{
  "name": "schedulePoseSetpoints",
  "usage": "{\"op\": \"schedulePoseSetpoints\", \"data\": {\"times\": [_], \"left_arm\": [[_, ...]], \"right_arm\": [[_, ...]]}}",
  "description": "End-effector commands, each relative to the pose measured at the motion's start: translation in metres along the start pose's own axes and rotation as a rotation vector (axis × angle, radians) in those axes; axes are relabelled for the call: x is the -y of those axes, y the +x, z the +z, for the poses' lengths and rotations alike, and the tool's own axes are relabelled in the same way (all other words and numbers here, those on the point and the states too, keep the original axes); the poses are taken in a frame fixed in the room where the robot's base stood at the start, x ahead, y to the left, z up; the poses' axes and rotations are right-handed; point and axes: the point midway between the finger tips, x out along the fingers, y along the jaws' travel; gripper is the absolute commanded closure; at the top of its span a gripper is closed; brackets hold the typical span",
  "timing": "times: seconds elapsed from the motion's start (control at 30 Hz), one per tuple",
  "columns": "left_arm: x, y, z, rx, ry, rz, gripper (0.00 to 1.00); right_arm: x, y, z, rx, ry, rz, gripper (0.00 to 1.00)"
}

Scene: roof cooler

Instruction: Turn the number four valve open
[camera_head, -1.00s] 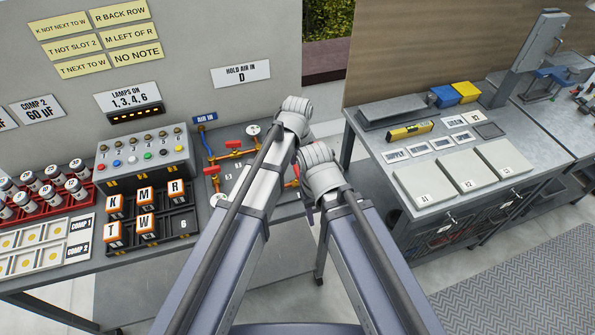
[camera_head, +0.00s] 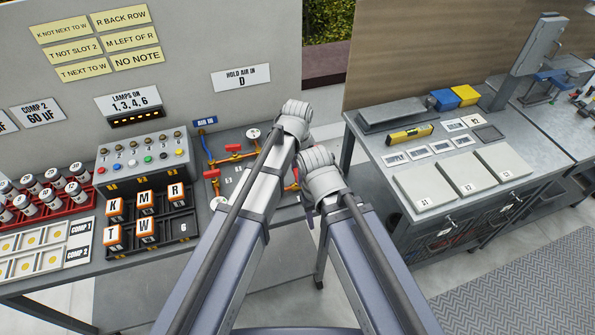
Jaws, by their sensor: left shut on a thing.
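The pipe board with red-handled valves stands on the bench under the blue AIR IN label (camera_head: 205,121). One red valve handle (camera_head: 233,148) shows on the upper pipe, and another red part (camera_head: 292,186) shows between my arms. Pipes and a white gauge (camera_head: 253,133) show beside them. The valve numbers are too small or covered to read. My left arm (camera_head: 294,122) reaches over the board and covers its right part. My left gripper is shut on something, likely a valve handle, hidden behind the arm. My right wrist (camera_head: 322,180) is beside it, its fingertips not clear.
A lamp box (camera_head: 145,160), a black rack (camera_head: 180,228) of lettered blocks and a red rack (camera_head: 60,212) of capacitors stand left of the board. A grey bench (camera_head: 400,180) with flat covers stands at right, across a gap.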

Motion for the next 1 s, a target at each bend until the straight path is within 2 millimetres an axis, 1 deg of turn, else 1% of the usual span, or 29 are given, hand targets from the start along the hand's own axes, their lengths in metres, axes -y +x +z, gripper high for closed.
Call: {"op": "schedulePoseSetpoints", "data": {"times": [0.17, 0.37, 1.0], "left_arm": [[0.0001, 0.0001, 0.0, 0.0, -0.032, 0.0, 0.91], [0.0, 0.0001, 0.0, 0.0, -0.144, 0.0, 0.91], [-0.0001, 0.0001, 0.0001, 0.0, -0.741, 0.0, 0.91]], "right_arm": [[0.0, 0.0001, 0.0, 0.0, 0.0, 0.0, 0.5], [0.0, 0.0001, 0.0, 0.0, 0.0, 0.0, 0.5], [0.0, 0.0001, 0.0, 0.0, 0.0, 0.0, 0.5]]}}
